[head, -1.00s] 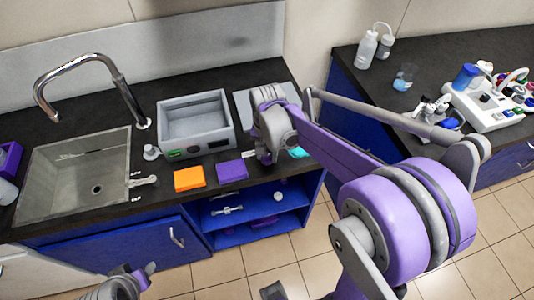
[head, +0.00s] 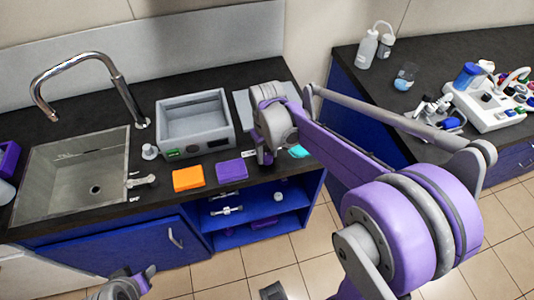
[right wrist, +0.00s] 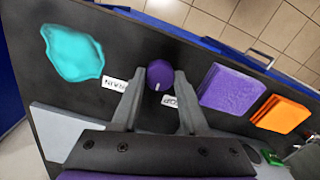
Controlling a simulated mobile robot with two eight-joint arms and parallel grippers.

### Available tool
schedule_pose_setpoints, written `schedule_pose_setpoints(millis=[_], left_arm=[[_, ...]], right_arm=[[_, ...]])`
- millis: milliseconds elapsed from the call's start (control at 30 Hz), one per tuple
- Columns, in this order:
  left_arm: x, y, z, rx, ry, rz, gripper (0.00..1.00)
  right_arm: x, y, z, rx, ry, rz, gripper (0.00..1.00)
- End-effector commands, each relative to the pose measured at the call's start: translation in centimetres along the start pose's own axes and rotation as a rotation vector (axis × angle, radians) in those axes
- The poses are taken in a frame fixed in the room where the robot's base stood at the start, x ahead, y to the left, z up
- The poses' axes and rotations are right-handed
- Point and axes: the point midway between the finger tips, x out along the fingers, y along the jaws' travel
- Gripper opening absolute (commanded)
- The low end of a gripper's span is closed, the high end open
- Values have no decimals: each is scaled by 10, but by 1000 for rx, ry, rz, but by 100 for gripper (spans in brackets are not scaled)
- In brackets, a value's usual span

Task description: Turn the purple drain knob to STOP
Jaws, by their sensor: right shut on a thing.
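The purple drain knob (right wrist: 160,74) shows in the right wrist view, with a short white mark on its face pointing toward the gripper's palm. My right gripper (right wrist: 158,88) has one finger on each side of it and is shut on it. A white label (right wrist: 114,84) lies left of the knob, its text upside down. A second label (right wrist: 171,100), apparently STOP, is partly covered by the right finger. In the head view my right gripper (head: 265,157) is at the counter's front edge and hides the knob. My left gripper (head: 138,278) is at the bottom left, its fingers unclear.
A purple cloth (head: 231,170) and an orange cloth (head: 188,179) lie left of the right gripper. A teal piece (head: 298,152) lies to its right. A grey basin (head: 195,148) and a sink (head: 35,200) are on the counter. An open blue shelf (head: 285,228) is below.

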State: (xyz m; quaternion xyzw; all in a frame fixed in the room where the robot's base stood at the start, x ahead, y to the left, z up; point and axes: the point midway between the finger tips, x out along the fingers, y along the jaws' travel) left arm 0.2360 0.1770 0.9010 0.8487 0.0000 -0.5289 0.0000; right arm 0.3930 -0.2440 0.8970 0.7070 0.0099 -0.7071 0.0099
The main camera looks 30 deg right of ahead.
Motion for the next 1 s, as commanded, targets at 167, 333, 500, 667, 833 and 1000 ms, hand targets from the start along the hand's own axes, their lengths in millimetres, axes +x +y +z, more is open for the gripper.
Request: schedule_pose_setpoints(millis=[167, 333, 500, 667, 833, 1000], left_arm=[[2, 0, 1, 0, -1, 0, 50], [2, 0, 2, 0, -1, 0, 50], [3, 0, 3, 0, -2, 0, 50], [4, 0, 3, 0, -2, 0, 50], [4, 0, 3, 0, -2, 0, 50], [4, 0, 4, 0, -2, 0, 50]], right_arm=[[0, 0, 0, -167, 1, 0, 0], [0, 0, 0, -326, 1, 1, 0], [0, 0, 0, -470, 1, 1, 0], [0, 0, 0, -579, 1, 1, 0], [0, 0, 0, -662, 1, 1, 0], [0, 0, 0, -711, 1, 1, 0]])
